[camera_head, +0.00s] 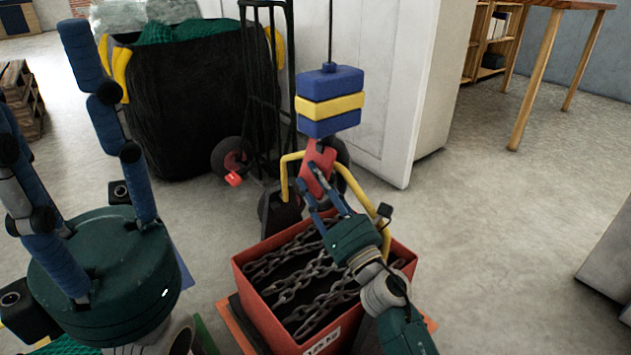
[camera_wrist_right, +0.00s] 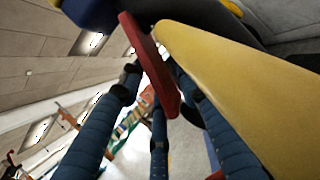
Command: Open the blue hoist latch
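The hoist block (camera_head: 329,84), blue with a yellow middle band, hangs upright on a cable; its blue underside also shows in the right wrist view (camera_wrist_right: 88,12). A red hook or latch part (camera_head: 318,163) is below it, also seen as a red plate in the right wrist view (camera_wrist_right: 150,66). A yellow bar (camera_wrist_right: 235,75) crosses close by. My right gripper (camera_head: 322,192) is at the red part, its blue fingers apart around it; firm contact cannot be told. My left gripper (camera_head: 75,110) is open and empty at the left, its fingers spread upward.
A red crate (camera_head: 262,325) of heavy chains with a yellow handle (camera_head: 352,187) stands under the hoist. Behind are a hand truck (camera_head: 262,100), a black bag of netting (camera_head: 190,110) and a white cabinet (camera_head: 400,85).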

